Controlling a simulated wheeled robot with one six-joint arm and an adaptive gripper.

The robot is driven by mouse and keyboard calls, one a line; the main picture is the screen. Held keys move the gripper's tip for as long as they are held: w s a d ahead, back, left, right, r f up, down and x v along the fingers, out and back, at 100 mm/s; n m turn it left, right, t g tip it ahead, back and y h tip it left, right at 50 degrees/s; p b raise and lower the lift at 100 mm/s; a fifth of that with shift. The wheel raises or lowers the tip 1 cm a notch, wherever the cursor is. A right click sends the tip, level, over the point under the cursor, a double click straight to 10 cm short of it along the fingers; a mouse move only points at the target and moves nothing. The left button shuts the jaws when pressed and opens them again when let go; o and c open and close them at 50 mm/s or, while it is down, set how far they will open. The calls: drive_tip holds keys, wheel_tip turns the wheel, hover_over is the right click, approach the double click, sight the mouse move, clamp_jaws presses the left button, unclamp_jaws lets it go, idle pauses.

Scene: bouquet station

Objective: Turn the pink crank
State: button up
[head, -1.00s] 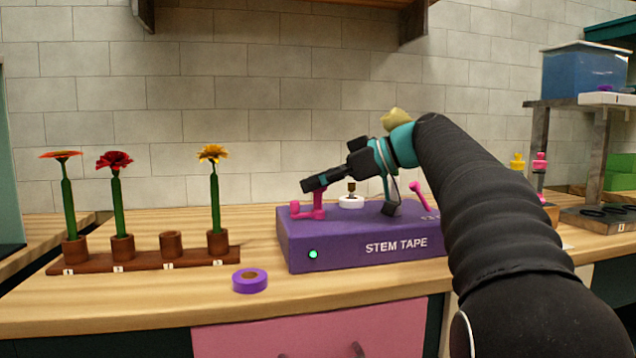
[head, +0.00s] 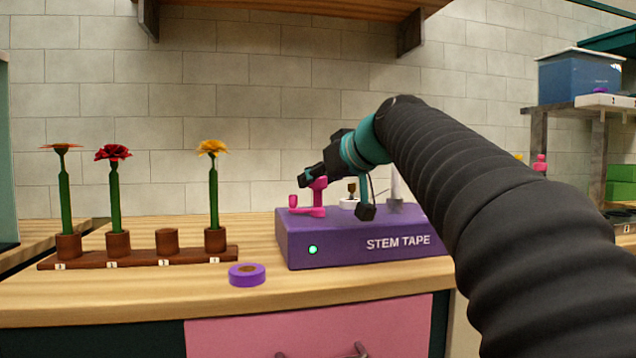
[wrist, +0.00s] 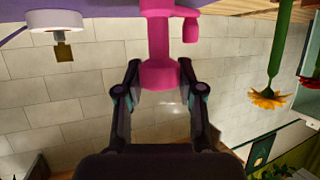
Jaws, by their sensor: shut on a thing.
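The pink crank (head: 318,197) stands on the left of the purple STEM TAPE box (head: 340,243). It has a taller post and a short knob to its left, joined by a low arm. My gripper (head: 313,174) reaches in from the right and is shut on the top of the taller post. In the wrist view the fingers of my gripper (wrist: 160,82) stand on either side of the crank's post end (wrist: 158,50), and the knob (wrist: 190,30) is free beside it. A green light glows on the box front.
A purple tape roll (head: 247,275) lies in front of the box. A wooden rack (head: 140,258) with several cups, three of them bearing flowers, stands on the left. A white round part with a brown peg (head: 350,202) sits behind the crank. My arm hides the box's right side.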

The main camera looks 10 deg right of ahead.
drive_tip(key=shift+m+t+h, duration=0.3)
drive_tip(key=shift+m+h, duration=0.3)
drive_tip(key=o, duration=1.1)
drive_tip(key=shift+o, duration=0.2)
drive_tip(key=v, duration=1.2)
drive_tip(key=shift+r, duration=0.1)
